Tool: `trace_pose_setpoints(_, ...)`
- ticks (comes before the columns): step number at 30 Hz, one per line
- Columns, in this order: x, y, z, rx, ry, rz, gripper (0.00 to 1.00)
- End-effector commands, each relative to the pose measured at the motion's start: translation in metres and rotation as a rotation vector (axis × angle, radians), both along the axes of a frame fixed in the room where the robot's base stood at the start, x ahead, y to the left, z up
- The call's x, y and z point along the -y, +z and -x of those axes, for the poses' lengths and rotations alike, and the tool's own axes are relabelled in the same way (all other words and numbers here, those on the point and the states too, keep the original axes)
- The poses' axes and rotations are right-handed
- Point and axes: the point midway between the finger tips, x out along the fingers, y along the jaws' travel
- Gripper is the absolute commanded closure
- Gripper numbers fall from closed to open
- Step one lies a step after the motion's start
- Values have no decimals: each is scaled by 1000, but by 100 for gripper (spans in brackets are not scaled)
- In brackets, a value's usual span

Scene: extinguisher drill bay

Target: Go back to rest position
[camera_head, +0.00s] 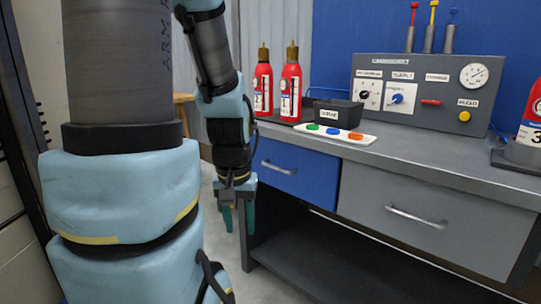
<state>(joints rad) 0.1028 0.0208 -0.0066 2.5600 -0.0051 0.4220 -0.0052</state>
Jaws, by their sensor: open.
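My gripper (238,218) hangs at the end of my light blue arm, left of the workbench and in front of its left end. Its two green fingers point down with a gap between them, and nothing shows between them. It is below the level of the bench top and apart from the blue drawer (294,168). The thick upper part of my arm fills the left of the view.
The grey bench (430,166) carries two red extinguishers (291,90), a black bin (338,113), a white strip with coloured discs (335,134) and a control panel (426,95). Another extinguisher (533,120) stands at the right edge. Both drawers, blue and grey (425,212), look shut.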

Motion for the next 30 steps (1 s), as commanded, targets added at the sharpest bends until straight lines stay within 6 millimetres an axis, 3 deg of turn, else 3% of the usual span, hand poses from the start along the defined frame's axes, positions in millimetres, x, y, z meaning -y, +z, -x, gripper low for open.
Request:
trace_pose_setpoints(1, 0, 16, 0, 0, 0, 0, 55)
trace_pose_setpoints(5, 0, 41, 0, 0, 0, 0, 55)
trace_pose_setpoints(12, 0, 117, 0, 0, 0, 0, 55)
trace_pose_setpoints(18, 0, 162, 0, 0, 0, 0, 55)
trace_pose_setpoints(23, 0, 177, 0, 0, 0, 0, 55)
trace_pose_setpoints(30, 0, 176, 0, 0, 0, 0, 55)
